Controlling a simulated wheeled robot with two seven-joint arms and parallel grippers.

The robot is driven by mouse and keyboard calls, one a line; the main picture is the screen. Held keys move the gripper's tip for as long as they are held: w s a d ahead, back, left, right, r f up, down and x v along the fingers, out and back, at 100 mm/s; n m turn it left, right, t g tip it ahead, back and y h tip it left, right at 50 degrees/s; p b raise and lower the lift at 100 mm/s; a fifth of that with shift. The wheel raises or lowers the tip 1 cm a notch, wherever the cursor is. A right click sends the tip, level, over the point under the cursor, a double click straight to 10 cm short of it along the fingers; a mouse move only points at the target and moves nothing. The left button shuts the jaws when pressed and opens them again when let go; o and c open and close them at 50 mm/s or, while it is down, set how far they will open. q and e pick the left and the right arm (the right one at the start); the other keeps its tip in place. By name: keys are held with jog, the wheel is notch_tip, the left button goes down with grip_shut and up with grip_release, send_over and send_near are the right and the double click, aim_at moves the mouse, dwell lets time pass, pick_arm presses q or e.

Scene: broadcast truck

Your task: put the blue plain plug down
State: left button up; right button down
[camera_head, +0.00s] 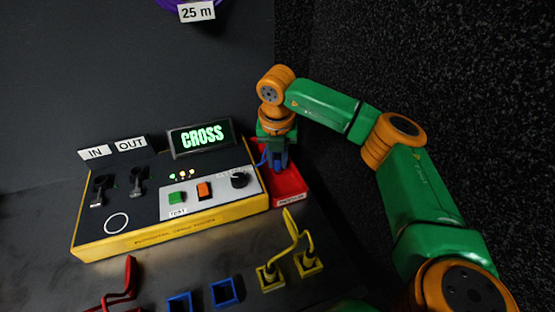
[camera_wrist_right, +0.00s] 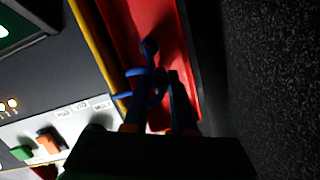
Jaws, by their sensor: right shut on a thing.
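My right gripper (camera_head: 278,158) points down over the red tray (camera_head: 290,190) at the right side of the cable tester. It is shut on the blue plug (camera_wrist_right: 152,82), which shows between the fingers in the right wrist view, where the gripper (camera_wrist_right: 156,100) also shows. A blue piece of cable bends out to the left of the plug. The red tray lies behind them in the wrist view (camera_wrist_right: 140,30). I cannot tell whether the plug touches the tray floor. The gripper hides part of the plug. My left gripper is not in view.
The yellow-edged tester (camera_head: 165,237) stands left of the tray, its screen (camera_head: 201,136) reading CROSS. In front are two blue square holders (camera_head: 224,292), two yellow holders (camera_head: 270,278) with a yellow cable, and a red cable (camera_head: 122,296). A dark speckled wall borders the tray's right.

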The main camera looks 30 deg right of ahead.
jog(key=shift+f, duration=0.35)
jog(key=shift+f, duration=0.1)
jog(key=c, duration=0.7)
grip_release()
jog(key=shift+c, duration=0.2)
jog(key=shift+r, duration=0.2)
notch_tip(320, 180, up, 12)
jog(key=s+a, duration=0.1)
jog(key=shift+s, duration=0.3)
jog(key=shift+f, duration=0.1)
